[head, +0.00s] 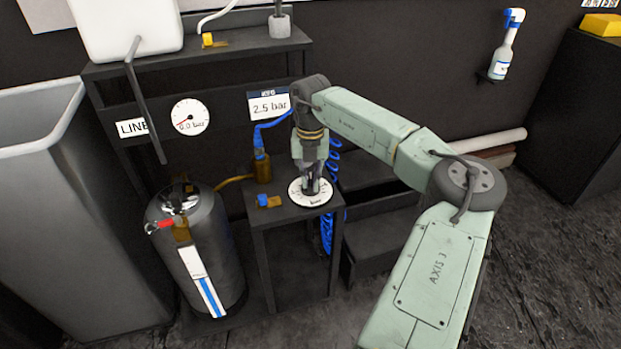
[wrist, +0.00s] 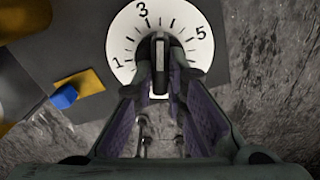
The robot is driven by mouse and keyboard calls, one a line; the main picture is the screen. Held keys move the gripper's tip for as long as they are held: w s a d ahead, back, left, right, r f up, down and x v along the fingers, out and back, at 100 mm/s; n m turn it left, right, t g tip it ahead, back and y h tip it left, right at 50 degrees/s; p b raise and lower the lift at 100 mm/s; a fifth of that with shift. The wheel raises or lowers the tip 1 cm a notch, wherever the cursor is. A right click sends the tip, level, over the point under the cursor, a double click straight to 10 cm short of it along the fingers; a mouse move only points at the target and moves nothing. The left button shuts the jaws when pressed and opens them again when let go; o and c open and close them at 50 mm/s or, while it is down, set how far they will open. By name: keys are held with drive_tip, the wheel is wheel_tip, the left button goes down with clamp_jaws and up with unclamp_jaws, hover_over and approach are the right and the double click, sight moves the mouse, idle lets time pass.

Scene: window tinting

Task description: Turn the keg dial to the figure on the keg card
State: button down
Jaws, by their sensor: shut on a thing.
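The keg card (head: 269,107) on the dark back panel reads "2.5 bar" under a blue header. The keg dial (head: 298,194) is a round white plate on the small dark stand. In the wrist view its face (wrist: 125,45) shows the figures 1, 3 and 5. The dark knob (wrist: 160,60) at its centre carries a pale line that runs up the picture, between 3 and 5 and nearer 3. My gripper (head: 312,188) points down over the dial. In the wrist view its fingers (wrist: 160,72) are shut on the knob, hiding the lower part of the face.
A keg (head: 215,262) stands left of the stand (head: 283,217). A gauge (head: 190,117) labelled LINE reads 0.0 bar. A brass fitting with a blue cap (head: 268,201) lies left of the dial. A coiled blue hose (head: 328,225) hangs to its right. A grey bin (head: 60,200) stands left.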

drive_tip(key=shift+n, duration=0.3)
drive_tip(key=n, duration=0.3)
drive_tip(key=shift+d, duration=0.1)
drive_tip(key=shift+w+n, duration=0.15)
drive_tip(key=shift+n, duration=1.85)
drive_tip(key=c, duration=1.6)
unclamp_jaws()
drive_tip(key=shift+d+r, duration=0.1)
